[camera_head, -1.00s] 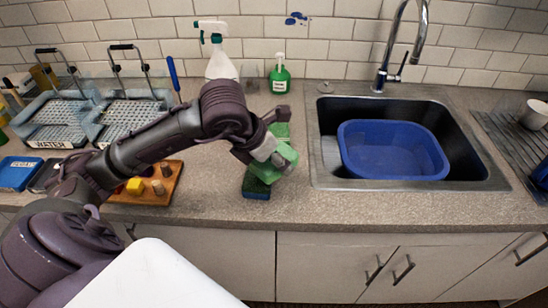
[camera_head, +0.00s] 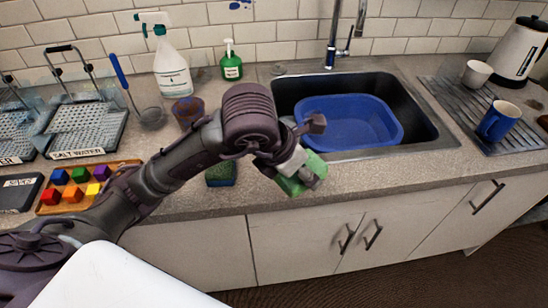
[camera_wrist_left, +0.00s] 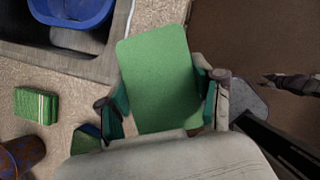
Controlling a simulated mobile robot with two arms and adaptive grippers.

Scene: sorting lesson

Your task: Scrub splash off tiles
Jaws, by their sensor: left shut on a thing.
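My left gripper (camera_wrist_left: 160,105) is shut on a flat green pad (camera_wrist_left: 158,70), held between its fingertips. In the head view the pad (camera_head: 290,186) hangs over the front edge of the counter, before the sink. A sponge with a dark green top (camera_head: 220,173) lies on the counter left of my gripper. A stack of green pads (camera_wrist_left: 36,105) lies on the counter in the wrist view. My right gripper is out of view.
A blue basin (camera_head: 350,125) sits in the sink (camera_head: 425,118). A spray bottle (camera_head: 172,75), a green soap bottle (camera_head: 231,66) and a cup (camera_head: 188,112) stand left of it. A blue mug (camera_head: 498,122) and a kettle (camera_head: 518,52) are on the right.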

